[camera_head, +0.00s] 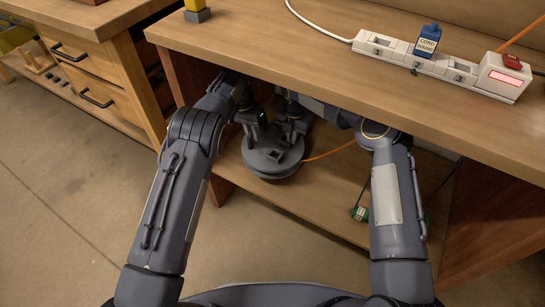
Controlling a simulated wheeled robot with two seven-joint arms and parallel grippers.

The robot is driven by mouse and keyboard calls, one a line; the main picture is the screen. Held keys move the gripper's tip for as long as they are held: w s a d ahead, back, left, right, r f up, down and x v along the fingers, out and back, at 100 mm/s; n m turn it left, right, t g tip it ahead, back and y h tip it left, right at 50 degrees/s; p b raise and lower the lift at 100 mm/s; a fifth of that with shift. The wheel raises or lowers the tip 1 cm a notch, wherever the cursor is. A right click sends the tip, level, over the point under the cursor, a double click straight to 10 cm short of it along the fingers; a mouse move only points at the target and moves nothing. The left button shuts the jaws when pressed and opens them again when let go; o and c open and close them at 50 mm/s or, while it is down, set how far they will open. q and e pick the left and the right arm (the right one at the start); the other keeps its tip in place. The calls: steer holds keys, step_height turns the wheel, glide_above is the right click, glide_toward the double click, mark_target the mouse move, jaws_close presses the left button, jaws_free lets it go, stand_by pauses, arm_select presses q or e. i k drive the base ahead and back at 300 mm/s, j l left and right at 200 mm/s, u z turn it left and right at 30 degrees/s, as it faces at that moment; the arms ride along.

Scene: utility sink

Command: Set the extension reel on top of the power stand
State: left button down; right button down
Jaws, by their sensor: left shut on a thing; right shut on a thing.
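The extension reel (272,164) is a grey round body with an orange cord running off to the right. It is in the lower compartment of the wooden bench, just above or on the lower shelf; I cannot tell which. My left gripper (253,130) is shut on its upper left part and my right gripper (291,133) is shut on its upper right part. The arms and bench top hide some of the reel. Nothing is plainly marked as the power stand; a white socket strip (400,62) with numbered outlets lies on the bench top (300,62).
A blue labelled plug (427,40) stands in the strip, and a red switch (512,61) sits at its right end. Another orange cord (517,36) runs behind. The bench top overhangs my grippers. A drawer cabinet (85,65) stands left.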

mark_target(281, 18)
steer(key=k+l, duration=0.1)
steer(key=k, duration=1.3)
